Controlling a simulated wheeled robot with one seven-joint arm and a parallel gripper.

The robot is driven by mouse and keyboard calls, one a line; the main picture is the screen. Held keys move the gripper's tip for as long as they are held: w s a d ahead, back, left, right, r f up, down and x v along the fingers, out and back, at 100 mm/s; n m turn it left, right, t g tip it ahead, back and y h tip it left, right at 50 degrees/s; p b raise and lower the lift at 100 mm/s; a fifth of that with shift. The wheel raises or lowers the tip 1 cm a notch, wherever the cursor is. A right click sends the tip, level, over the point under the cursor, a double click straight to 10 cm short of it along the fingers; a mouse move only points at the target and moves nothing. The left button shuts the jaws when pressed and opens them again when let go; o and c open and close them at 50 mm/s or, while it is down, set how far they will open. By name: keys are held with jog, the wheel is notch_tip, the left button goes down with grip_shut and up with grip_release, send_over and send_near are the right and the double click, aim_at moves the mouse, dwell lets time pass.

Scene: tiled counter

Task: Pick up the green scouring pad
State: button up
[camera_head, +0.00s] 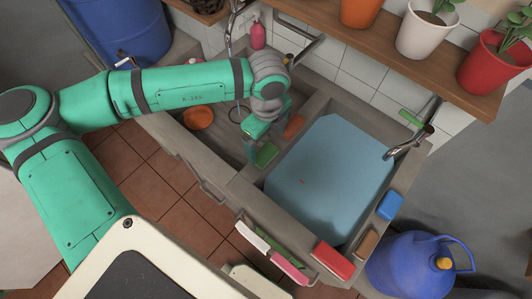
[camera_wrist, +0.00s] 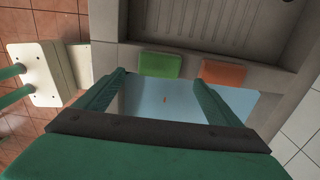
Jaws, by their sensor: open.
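A green pad (camera_head: 266,155) lies flat on the grey divider between the ribbed basin and the water-filled basin. In the wrist view the green pad (camera_wrist: 160,65) lies just beyond my fingertips, left of an orange pad (camera_wrist: 224,73). My gripper (camera_head: 257,142) is open and empty, above the divider close to the green pad. In the wrist view my gripper (camera_wrist: 162,80) shows its two fingers spread, with blue water between them. A second green piece (camera_head: 411,118) lies on the back rim by the right tap.
The orange pad (camera_head: 294,126) lies behind the green one. The blue water (camera_head: 330,170) fills the right basin. Red (camera_head: 332,260), brown (camera_head: 367,242) and blue (camera_head: 390,205) blocks line its front-right rim. A tap (camera_head: 410,145) and a shelf with pots (camera_head: 380,40) stand behind.

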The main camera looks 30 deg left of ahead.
aim_at(265, 153)
jog(key=shift+w+f, duration=0.2)
jog(key=shift+f, duration=0.35)
jog(key=shift+s+a+f, duration=0.1)
jog(key=shift+s+f, duration=0.05)
jog(key=shift+f, duration=0.2)
jog(key=f, duration=0.3)
jog(key=shift+s+a+f, duration=0.15)
jog(key=shift+a+f, duration=0.05)
jog(key=shift+f, duration=0.5)
jog(key=c, duration=1.1)
